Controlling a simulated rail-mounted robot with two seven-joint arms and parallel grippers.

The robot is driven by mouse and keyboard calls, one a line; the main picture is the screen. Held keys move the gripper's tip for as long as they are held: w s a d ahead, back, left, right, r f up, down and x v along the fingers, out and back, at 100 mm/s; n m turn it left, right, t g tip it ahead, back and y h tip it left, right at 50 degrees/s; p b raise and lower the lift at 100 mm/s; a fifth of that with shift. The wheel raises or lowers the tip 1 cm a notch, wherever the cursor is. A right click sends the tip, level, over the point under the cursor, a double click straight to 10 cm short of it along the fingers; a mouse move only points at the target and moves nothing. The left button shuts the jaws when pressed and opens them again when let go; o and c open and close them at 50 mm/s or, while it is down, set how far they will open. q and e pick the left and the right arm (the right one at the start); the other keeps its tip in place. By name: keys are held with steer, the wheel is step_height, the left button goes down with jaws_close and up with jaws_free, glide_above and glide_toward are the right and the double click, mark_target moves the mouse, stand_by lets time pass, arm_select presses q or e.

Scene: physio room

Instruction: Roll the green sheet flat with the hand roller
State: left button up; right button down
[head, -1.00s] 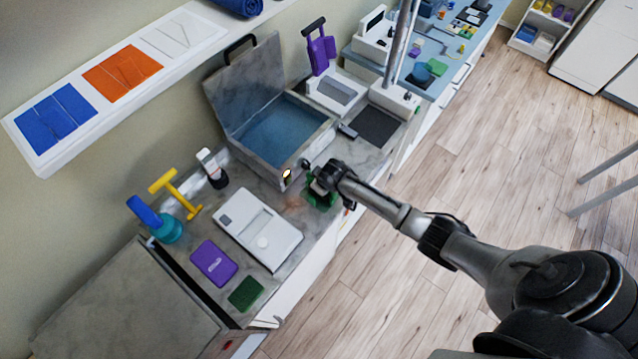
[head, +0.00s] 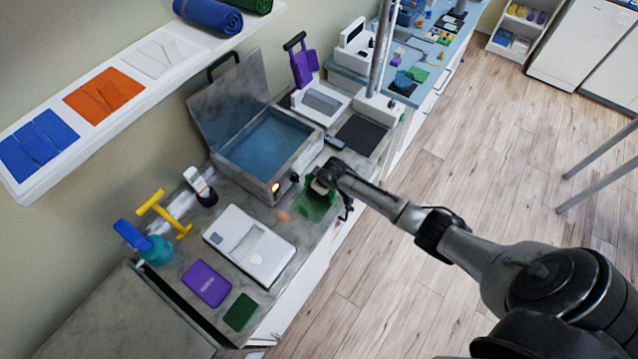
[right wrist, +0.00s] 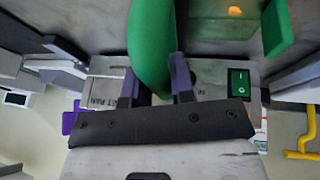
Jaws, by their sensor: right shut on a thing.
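My right gripper (head: 322,184) is over the counter just in front of the metal water pan. In the right wrist view its two fingers (right wrist: 155,88) are shut on a bent green sheet (right wrist: 152,40), which passes between them. In the head view the green sheet (head: 314,206) shows beneath and beside the gripper, partly hidden by it. Whether it touches the counter is unclear. A yellow T-shaped tool (head: 162,212) stands at the back left of the counter; I cannot tell whether it is the hand roller. My left gripper is out of view.
The open-lidded water pan (head: 268,148) stands behind the gripper. A white flat device (head: 250,245), purple pad (head: 206,283), small dark green pad (head: 240,311) and blue-teal bottle (head: 148,243) are to the left. A shelf (head: 190,52) overhangs the back.

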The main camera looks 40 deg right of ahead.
steer(key=shift+a+r+p, duration=0.1)
steer(key=shift+a+p, duration=0.2)
steer(key=shift+a, duration=0.1)
steer(key=shift+s+a+p, duration=0.2)
steer(key=shift+a+p, duration=0.35)
steer(key=shift+a, duration=0.45)
steer(key=shift+s+a+p, duration=0.2)
steer(key=shift+a+p, duration=0.35)
steer(key=shift+a, duration=0.45)
steer(key=shift+s+a+p, duration=0.2)
steer(key=shift+a+p, duration=0.2)
steer(key=shift+a, duration=0.6)
steer(key=shift+w+d, duration=0.2)
steer(key=shift+d, duration=1.05)
steer(key=shift+w+d+b, duration=0.2)
steer(key=shift+w+d, duration=0.05)
steer(key=shift+d, duration=0.85)
steer(key=shift+w+d+b, duration=0.2)
steer(key=shift+d, duration=0.9)
steer(key=shift+a, duration=0.1)
